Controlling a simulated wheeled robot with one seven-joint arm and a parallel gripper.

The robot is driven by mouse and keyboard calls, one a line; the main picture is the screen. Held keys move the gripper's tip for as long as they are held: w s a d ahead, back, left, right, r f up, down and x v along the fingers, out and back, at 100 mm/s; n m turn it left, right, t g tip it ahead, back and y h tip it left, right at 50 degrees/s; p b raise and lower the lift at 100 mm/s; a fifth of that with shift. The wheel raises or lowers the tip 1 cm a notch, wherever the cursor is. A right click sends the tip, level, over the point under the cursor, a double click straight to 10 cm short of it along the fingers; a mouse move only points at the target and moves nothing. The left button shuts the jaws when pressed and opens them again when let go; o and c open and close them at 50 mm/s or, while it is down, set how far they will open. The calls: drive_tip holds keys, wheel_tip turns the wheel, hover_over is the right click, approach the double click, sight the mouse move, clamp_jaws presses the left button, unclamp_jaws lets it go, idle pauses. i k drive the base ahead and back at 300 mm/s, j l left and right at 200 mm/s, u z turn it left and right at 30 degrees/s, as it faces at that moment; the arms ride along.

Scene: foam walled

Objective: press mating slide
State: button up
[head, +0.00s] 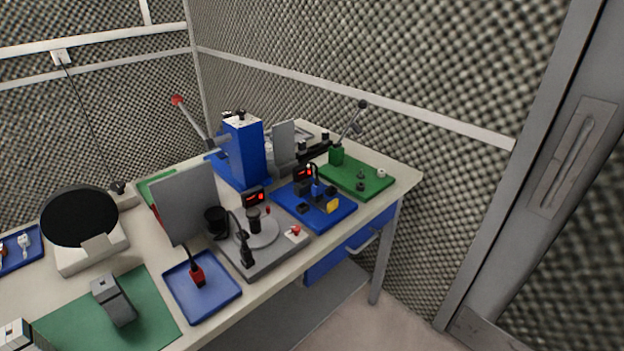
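A blue upright press-like block (246,152) stands at the back middle of the workbench. A grey lever with a red knob (178,100) reaches up to its left. A green plate (362,178) lies at the right end of the bench. It carries a green block with a lever (350,132) ending in a black knob, tilted up to the right. A black rail-like part (314,149) lies just left of that block. I cannot tell for sure which part is the mating slide. My gripper is not in view.
A blue plate with small parts (325,214), a grey fixture (262,262) with a red button and a blue tray (200,306) holding a red-and-black tool crowd the front edge. Upright grey panels (185,203) partly block the back. Foam walls close in behind; floor (390,325) is clear at front right.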

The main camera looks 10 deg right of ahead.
sight(323, 200)
drive_tip(key=i+l, duration=0.25)
drive_tip(key=l, duration=0.15)
drive_tip(key=i+l+z, duration=0.1)
drive_tip(key=l, duration=0.25)
drive_tip(key=i+l, duration=0.35)
